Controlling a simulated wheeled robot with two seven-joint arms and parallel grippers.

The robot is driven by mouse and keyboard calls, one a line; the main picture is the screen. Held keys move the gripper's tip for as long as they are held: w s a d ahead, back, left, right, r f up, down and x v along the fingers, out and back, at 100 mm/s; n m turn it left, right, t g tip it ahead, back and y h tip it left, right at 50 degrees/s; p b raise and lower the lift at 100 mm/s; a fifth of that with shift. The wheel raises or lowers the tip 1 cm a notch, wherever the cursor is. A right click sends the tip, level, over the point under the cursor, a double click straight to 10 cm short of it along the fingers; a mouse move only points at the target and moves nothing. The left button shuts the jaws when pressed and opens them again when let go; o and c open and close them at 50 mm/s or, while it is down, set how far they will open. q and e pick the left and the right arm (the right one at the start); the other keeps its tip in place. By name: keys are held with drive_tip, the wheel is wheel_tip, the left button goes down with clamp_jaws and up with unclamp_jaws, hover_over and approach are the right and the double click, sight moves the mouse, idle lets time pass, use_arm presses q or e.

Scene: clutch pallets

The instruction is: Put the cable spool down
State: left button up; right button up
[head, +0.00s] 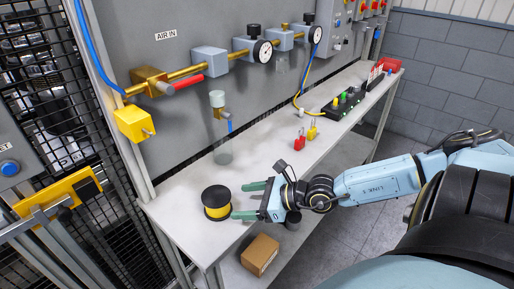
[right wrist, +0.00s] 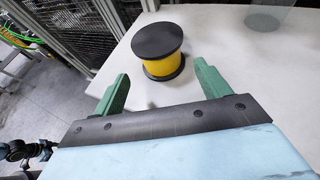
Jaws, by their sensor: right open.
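The cable spool (head: 216,203) has black flanges and a yellow winding. It stands upright on the near left end of the white bench (head: 182,194). In the right wrist view the spool (right wrist: 160,50) stands just beyond the fingertips, roughly between their lines. My right gripper (head: 243,200) is open, its green fingers pointing at the spool from the right. Its fingers also show in the right wrist view (right wrist: 160,80), apart and with nothing between them. My left gripper is not in view.
A clear cylinder (head: 223,154) stands behind the spool. A cardboard box (head: 260,254) lies below.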

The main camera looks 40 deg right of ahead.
drive_tip(key=shift+p+v, duration=0.4)
drive_tip(key=shift+v, duration=1.05)
